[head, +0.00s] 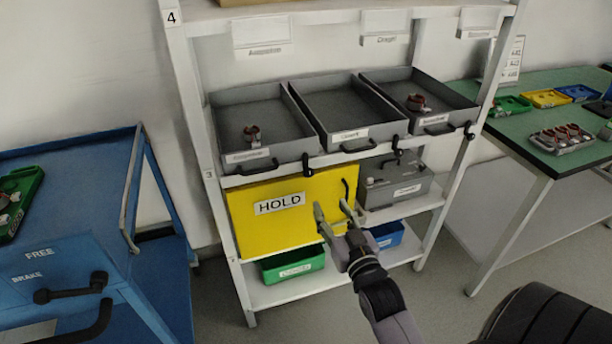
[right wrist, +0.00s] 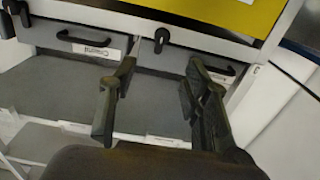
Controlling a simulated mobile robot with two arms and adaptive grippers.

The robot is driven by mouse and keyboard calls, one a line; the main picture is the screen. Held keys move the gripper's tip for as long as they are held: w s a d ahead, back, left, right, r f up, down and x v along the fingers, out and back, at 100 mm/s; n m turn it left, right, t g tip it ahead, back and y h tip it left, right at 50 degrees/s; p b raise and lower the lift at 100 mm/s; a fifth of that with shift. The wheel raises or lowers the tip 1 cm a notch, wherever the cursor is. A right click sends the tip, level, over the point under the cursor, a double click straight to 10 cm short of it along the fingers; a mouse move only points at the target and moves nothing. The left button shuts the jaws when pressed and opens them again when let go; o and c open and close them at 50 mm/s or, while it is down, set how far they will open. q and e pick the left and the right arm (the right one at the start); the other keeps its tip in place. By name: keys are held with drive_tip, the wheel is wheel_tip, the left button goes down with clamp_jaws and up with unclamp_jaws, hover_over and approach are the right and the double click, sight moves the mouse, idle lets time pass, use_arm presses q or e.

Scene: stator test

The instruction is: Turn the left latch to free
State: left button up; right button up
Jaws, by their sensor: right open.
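The left latch (head: 308,165) is a small black lever on the white shelf rail, near the right front corner of the left grey tray (head: 231,132). It stands roughly upright. In the right wrist view, which looks upside down, a black latch (right wrist: 161,40) shows between two trays. My right gripper (head: 334,211) is open and empty, in front of the yellow HOLD panel (head: 290,228), below and right of the left latch. Its two fingers (right wrist: 157,92) show apart in the right wrist view, touching no latch. My left gripper is not in view.
Similar latches sit by the middle tray (head: 396,146) and right tray (head: 469,131). Black tray handles jut out beside them. A blue cart (head: 75,150) with a FREE/BRAKE lever (head: 70,290) stands left. A green table (head: 560,110) stands right. Floor between is clear.

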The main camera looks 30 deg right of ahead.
sight(309, 174)
drive_tip(key=x, duration=1.4)
drive_tip(key=shift+a, duration=0.2)
clamp_jaws()
